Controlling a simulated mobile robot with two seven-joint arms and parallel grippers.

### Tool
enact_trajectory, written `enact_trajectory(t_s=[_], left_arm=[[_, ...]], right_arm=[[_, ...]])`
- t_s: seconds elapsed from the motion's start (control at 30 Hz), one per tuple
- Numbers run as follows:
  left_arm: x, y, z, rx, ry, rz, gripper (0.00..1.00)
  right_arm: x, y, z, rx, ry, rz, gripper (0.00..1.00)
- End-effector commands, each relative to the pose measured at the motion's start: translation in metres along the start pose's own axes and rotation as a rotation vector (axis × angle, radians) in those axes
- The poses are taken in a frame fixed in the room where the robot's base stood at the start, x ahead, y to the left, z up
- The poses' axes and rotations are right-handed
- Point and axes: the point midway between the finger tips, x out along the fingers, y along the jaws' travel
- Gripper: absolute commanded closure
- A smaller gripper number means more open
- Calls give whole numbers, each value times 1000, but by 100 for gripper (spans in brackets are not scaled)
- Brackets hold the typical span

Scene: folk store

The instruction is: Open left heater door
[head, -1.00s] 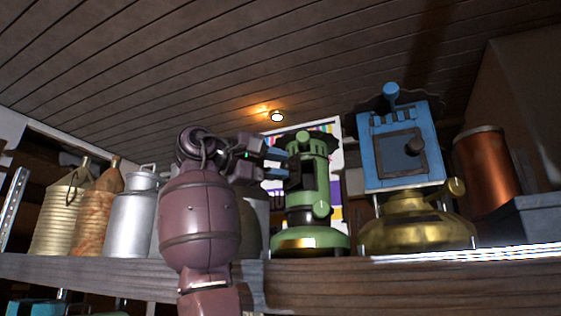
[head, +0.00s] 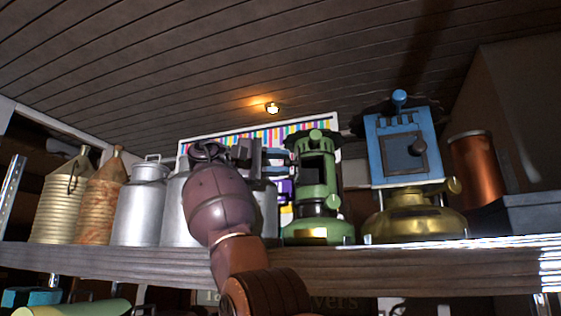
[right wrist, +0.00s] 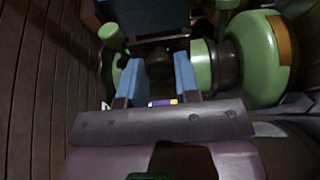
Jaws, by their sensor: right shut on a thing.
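The left heater (head: 318,190) is green and stands upright on the wooden shelf in the head view. Its front has a dark rectangle framed in green; I cannot tell how far its door stands open. My right gripper (head: 281,164) reaches the heater's left side, with blue fingers around a small dark part, apparently of the door. In the right wrist view my right gripper (right wrist: 160,78) has its fingers at that dark part, which is in shadow. The heater's green body (right wrist: 262,62) lies to the right there. My left gripper is not in view.
A blue heater with a brass base (head: 415,215) stands to the right, beside a copper cylinder (head: 477,168). Milk cans (head: 141,212) and ribbed canisters (head: 60,208) stand at left. The shelf (head: 400,262) edge runs across in front.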

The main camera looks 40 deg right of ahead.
Motion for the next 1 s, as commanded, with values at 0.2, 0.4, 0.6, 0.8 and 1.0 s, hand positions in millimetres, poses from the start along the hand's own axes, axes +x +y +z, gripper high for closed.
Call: enact_trajectory(t_s=[0.2, 0.4, 0.6, 0.8, 1.0], left_arm=[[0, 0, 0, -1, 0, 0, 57], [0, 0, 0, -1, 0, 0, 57], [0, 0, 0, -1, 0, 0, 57], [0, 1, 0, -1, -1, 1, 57], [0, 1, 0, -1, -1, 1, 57]], right_arm=[[0, 0, -3, -1, -57, -1, 100], [0, 0, -4, -1, -91, -1, 100], [-1, 0, -5, -1, -106, -1, 100], [-1, 0, -5, 0, -111, -1, 100], [-1, 0, -5, 0, -110, -1, 100]])
